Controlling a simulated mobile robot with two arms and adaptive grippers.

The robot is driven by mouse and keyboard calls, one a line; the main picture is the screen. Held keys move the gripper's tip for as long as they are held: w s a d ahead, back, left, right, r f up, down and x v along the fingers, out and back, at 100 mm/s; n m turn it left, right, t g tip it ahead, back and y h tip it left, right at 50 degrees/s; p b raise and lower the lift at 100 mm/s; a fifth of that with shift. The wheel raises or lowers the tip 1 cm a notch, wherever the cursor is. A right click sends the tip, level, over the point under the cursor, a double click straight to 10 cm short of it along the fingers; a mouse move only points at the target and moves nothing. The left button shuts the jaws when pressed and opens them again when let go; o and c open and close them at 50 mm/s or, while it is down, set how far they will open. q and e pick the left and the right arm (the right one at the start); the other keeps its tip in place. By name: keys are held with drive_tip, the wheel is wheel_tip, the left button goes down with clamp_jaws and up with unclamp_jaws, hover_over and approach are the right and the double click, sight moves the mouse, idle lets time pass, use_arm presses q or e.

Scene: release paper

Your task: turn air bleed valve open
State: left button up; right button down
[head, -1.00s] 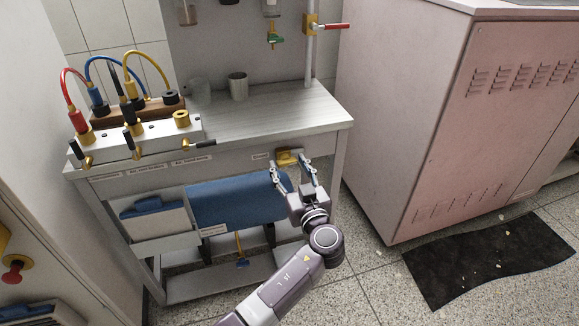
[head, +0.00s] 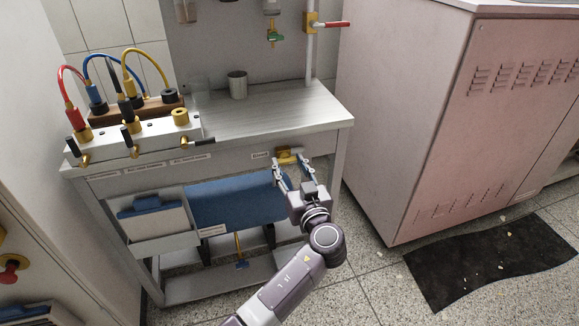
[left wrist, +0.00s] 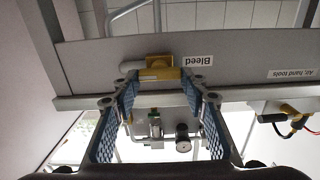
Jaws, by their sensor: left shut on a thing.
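The air bleed valve has a yellow handle (head: 287,155) on the front apron of the bench, beside a small label. In the left wrist view the yellow handle (left wrist: 158,73) is between my fingertips, and the upside-down label "Bleed" (left wrist: 198,60) is to its right. My left gripper (head: 291,164) reaches up to the valve from below and in front. In the left wrist view its two blue-padded fingers (left wrist: 157,82) are shut on the handle's sides. The fingertips partly hide the handle in the head view. My right gripper is not in view.
The bench (head: 265,110) holds a metal cup (head: 237,85) and a manifold (head: 130,135) with coloured hoses at the left. A blue panel (head: 235,200) is below the apron. A pink cabinet (head: 430,120) stands at the right.

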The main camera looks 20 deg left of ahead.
use_arm(q)
drive_tip(key=o, duration=1.2)
drive_tip(key=shift+c, duration=0.2)
drive_tip(key=v, duration=1.2)
